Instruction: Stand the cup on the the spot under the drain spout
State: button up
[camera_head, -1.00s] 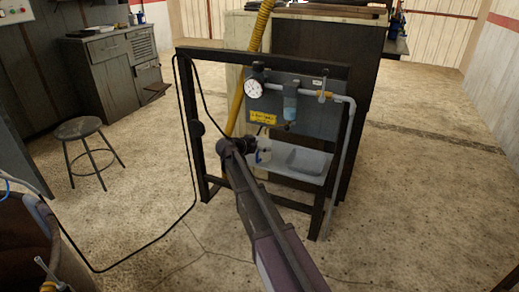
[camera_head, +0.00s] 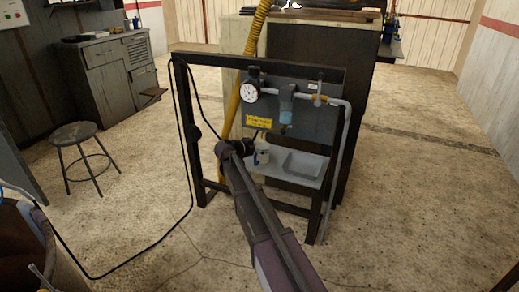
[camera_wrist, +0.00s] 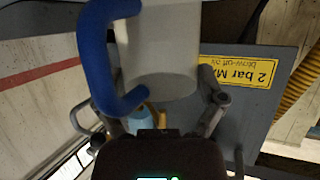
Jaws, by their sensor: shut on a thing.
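My gripper (camera_head: 247,148) is at the left end of the grey shelf tray (camera_head: 263,171) on the rack. It is shut on a white cup (camera_head: 262,154). In the wrist view the white cup (camera_wrist: 160,55) is between the fingers, its blue handle (camera_wrist: 95,60) at the left. A filter with a blue bowl (camera_head: 286,104) hangs on the panel; its small drain end (camera_head: 284,128) is above the tray, right of the cup. I cannot tell whether the cup touches the tray. No marked spot can be made out.
The panel (camera_head: 315,122) carries a gauge (camera_head: 249,92), a yellow label (camera_head: 258,122) and a grey pipe (camera_head: 341,165). The tray's recessed basin (camera_head: 304,165) looks empty. A dark rack frame (camera_head: 190,150) and a yellow hose (camera_head: 238,105) are close by. A stool (camera_head: 75,132) stands left.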

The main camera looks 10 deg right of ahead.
jog(key=shift+f+b, duration=0.5)
jog(key=shift+f, duration=0.05)
jog(key=o, duration=0.8)
jog(key=shift+o, duration=0.2)
jog(key=shift+r, duration=0.25)
